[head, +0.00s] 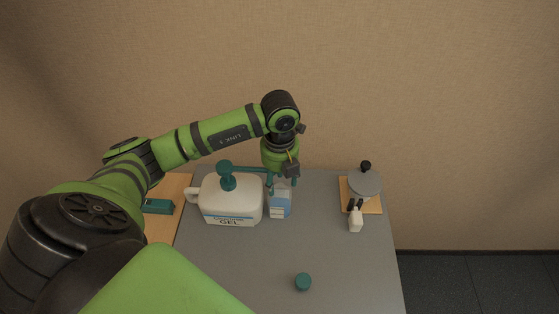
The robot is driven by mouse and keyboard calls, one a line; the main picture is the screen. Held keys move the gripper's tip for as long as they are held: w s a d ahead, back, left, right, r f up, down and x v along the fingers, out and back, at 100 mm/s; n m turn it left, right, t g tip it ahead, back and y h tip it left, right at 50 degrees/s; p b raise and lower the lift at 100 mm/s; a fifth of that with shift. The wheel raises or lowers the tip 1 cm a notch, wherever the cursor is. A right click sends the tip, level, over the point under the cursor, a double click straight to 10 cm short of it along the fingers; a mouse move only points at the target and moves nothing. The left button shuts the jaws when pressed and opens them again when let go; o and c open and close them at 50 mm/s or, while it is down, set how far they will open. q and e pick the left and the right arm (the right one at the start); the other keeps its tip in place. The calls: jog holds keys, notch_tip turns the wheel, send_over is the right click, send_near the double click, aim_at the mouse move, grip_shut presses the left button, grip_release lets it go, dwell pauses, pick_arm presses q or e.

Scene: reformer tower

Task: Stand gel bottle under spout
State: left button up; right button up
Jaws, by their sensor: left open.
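A large white jug (216,204) labelled GEL stands on the grey table. Its teal pump (228,178) is on top, with a spout reaching right toward my left gripper. A small blue and white bottle (280,207) stands upright just right of the jug, at about the spout's end. Whether its mouth is exactly below the spout is hidden by the gripper. My left gripper (283,181) points down at the bottle's top and is open. Its fingers are partly hidden, and I cannot tell whether they touch the bottle. My right gripper is not in view.
A teal round cap (303,282) lies near the front of the table (340,265). A grey lidded pot (365,185) stands on a wooden board at the right, with a white item (355,220) before it. A teal block (158,207) lies left. The middle front is mostly clear.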

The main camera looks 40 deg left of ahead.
pick_arm(q)
notch_tip(320, 180, up, 8)
jog(key=shift+w+f+b, duration=0.1)
jog(key=shift+b, duration=0.8)
jog(key=shift+r, duration=0.5)
